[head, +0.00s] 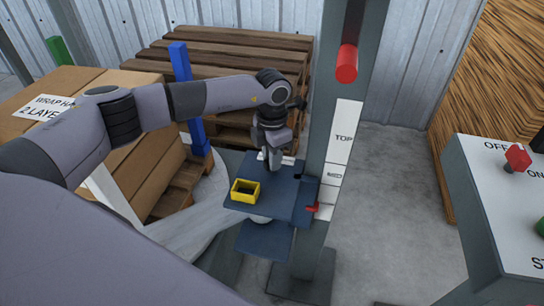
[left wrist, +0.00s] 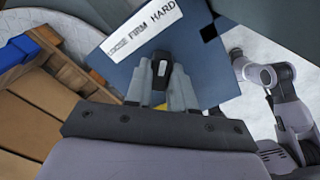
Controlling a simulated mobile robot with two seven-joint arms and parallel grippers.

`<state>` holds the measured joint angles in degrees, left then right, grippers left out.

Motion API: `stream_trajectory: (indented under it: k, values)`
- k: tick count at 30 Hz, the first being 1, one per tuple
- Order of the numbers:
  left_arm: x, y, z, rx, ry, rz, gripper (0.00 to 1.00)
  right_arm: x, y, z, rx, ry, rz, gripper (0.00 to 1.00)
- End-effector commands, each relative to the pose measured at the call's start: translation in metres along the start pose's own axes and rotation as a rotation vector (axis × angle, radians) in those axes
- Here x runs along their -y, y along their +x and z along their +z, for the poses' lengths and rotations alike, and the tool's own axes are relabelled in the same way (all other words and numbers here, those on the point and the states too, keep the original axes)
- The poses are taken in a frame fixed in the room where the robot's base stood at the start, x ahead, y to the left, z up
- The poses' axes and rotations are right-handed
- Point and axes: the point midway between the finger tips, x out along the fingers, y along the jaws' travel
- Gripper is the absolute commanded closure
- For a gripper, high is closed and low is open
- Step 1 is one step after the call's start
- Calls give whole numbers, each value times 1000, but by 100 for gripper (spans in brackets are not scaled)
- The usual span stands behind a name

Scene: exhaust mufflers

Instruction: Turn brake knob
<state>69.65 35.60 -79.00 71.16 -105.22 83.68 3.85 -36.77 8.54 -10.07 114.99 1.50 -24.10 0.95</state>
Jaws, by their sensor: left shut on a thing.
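The brake knob (left wrist: 160,68) is a dark knob with a pale mark on its top, on a blue-grey plate (left wrist: 215,75). A white label reading LOOSE, FIRM, HARD (left wrist: 143,30) lies beyond it. My left gripper (left wrist: 161,85) is shut on the knob, one finger on each side. In the head view my left gripper (head: 272,160) points down onto the blue-grey carriage (head: 290,200) and hides the knob. The knob's pointing direction is hard to tell. At the right of the left wrist view my other arm shows; its gripper is too small to read.
A yellow open frame (head: 245,191) sits on the carriage, left of my gripper. The grey mast (head: 325,150) with TOP and MID labels and a red cylinder (head: 347,64) stands right of it.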

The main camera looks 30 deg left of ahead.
Motion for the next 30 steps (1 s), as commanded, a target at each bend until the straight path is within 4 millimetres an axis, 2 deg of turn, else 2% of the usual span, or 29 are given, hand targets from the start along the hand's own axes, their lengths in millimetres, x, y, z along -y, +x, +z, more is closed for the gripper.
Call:
stream_trajectory:
  k: [12,13,15,24,30]
  values:
    - [0,0,0,0,10,0,100,0,0,0,-1,0,0,57]
    - [0,0,0,0,10,0,67,0,0,0,-1,0,0,57]
    - [0,0,0,0,10,0,51,0,0,-1,-1,0,0,57]
    - [0,-2,0,1,8,0,51,0,0,-1,-2,0,1,57]
    - [-1,-28,1,4,7,3,51,0,0,-2,-2,0,1,57]
